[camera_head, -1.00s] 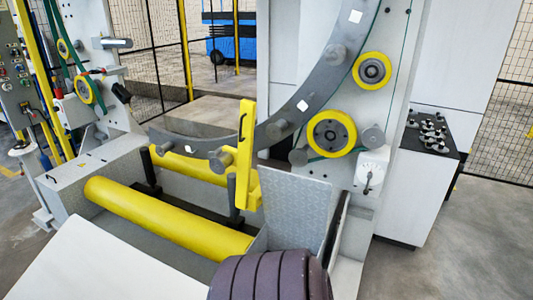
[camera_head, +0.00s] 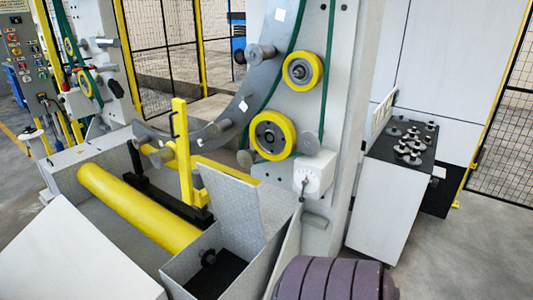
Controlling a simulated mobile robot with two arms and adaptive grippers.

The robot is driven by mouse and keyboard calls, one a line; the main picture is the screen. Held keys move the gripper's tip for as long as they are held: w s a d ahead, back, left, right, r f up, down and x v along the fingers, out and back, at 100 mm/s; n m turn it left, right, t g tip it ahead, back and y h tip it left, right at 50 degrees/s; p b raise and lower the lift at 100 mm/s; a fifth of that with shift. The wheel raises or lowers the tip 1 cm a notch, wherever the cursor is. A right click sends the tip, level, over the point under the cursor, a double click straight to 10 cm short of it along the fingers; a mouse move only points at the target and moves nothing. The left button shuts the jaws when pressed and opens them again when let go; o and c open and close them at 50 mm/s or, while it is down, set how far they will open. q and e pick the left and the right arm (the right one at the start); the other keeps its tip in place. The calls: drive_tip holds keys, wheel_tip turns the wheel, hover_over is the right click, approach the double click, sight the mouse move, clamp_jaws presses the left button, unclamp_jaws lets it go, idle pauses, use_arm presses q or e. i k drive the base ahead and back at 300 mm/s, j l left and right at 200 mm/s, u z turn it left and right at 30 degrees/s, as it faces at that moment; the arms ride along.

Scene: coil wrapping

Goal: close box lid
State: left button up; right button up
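A grey metal box (camera_head: 188,250) stands at the bottom centre, in front of the machine. Its top is uncovered, and I see a dark bottom and a black round knob-like part (camera_head: 208,257) inside. The textured grey lid (camera_head: 236,212) stands raised at the back of the box, open. The box's near end is cut off by the lower edge of the view. Neither of my grippers is in view.
A yellow roller (camera_head: 135,208) and a yellow upright bracket (camera_head: 182,150) are left of the box. The machine's grey ring (camera_head: 225,120) and yellow wheels (camera_head: 272,135) rise behind it. A white cabinet (camera_head: 385,205) stands right, with open floor beyond.

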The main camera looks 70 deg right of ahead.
sight(235, 202)
drive_tip(key=k+l, duration=0.15)
drive_tip(key=l, duration=0.2)
drive_tip(key=k+l+z, duration=0.1)
drive_tip(key=l, duration=0.2)
drive_tip(key=k+l, duration=0.15)
drive_tip(key=l, duration=0.2)
drive_tip(key=k+l+z, duration=0.1)
drive_tip(key=l, duration=0.25)
drive_tip(key=k+l, duration=0.1)
drive_tip(key=l, duration=0.8)
drive_tip(key=i+l+z, duration=0.1)
drive_tip(key=l, duration=0.4)
drive_tip(key=i+l, duration=0.1)
drive_tip(key=l, duration=0.45)
drive_tip(key=l+z, duration=0.15)
drive_tip(key=l, duration=0.4)
drive_tip(key=i+l+u, duration=0.1)
drive_tip(key=l+u, duration=0.15)
drive_tip(key=l, duration=0.15)
drive_tip(key=i+l+u, duration=0.1)
drive_tip(key=l+u, duration=0.15)
drive_tip(key=l, duration=0.15)
drive_tip(key=l+u, duration=0.25)
drive_tip(key=l, duration=0.15)
drive_tip(key=i, duration=0.05)
